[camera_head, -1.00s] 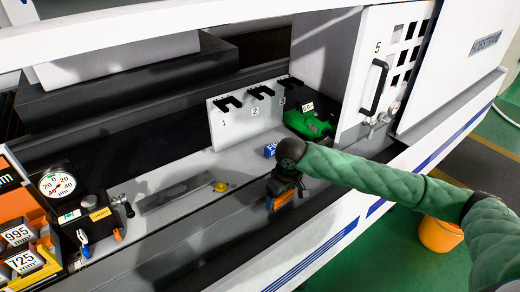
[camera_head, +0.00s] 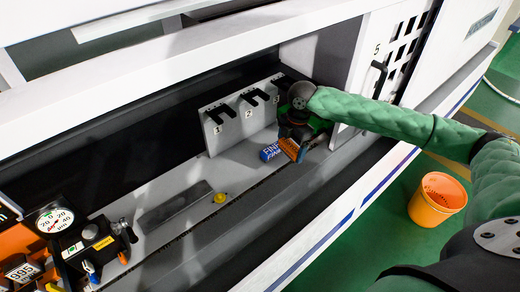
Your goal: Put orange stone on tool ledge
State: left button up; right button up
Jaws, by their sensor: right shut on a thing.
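My right gripper (camera_head: 294,136) is shut on the orange stone (camera_head: 289,148), which is partly hidden by the gripper. The orange stone is over the grey tool ledge (camera_head: 232,178), just right of a blue stone (camera_head: 270,153) marked FINE. I cannot tell whether the orange stone touches the ledge or the blue stone. My left gripper is not in view.
A white rack (camera_head: 230,128) with black numbered hooks stands behind the ledge. A green object (camera_head: 320,124) is partly hidden behind my right gripper. A yellow knob (camera_head: 220,198), a grey bar (camera_head: 175,208) and a dial gauge (camera_head: 55,220) are to the left.

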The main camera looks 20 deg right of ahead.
aim_at(256, 165)
jog(key=shift+w+d+r+n, duration=0.25)
jog(key=shift+w+r+n, duration=0.15)
jog(key=shift+w+n, duration=0.15)
jog(key=shift+w+a+f, duration=0.1)
jog(key=shift+w+a, duration=0.05)
jog(key=shift+a, duration=0.1)
jog(key=w+a+f, duration=0.1)
jog(key=a+f, duration=0.1)
jog(key=w+a+f+b, duration=0.1)
jog(key=w+a+f, duration=0.1)
jog(key=a, duration=0.1)
jog(key=w+a+f, duration=0.2)
jog(key=a, duration=0.1)
jog(key=shift+a+f+b, duration=0.15)
jog(key=shift+b, duration=0.2)
jog(key=shift+w+a+f, duration=0.15)
jog(key=shift+w+a, duration=0.15)
jog(key=shift+a, duration=0.15)
jog(key=shift+f+b, duration=0.2)
jog(key=shift+b, duration=0.15)
notch_tip(256, 165, down, 2)
jog(key=shift+b, duration=1)
jog(key=shift+f+b, duration=0.6)
jog(key=shift+f, duration=0.15)
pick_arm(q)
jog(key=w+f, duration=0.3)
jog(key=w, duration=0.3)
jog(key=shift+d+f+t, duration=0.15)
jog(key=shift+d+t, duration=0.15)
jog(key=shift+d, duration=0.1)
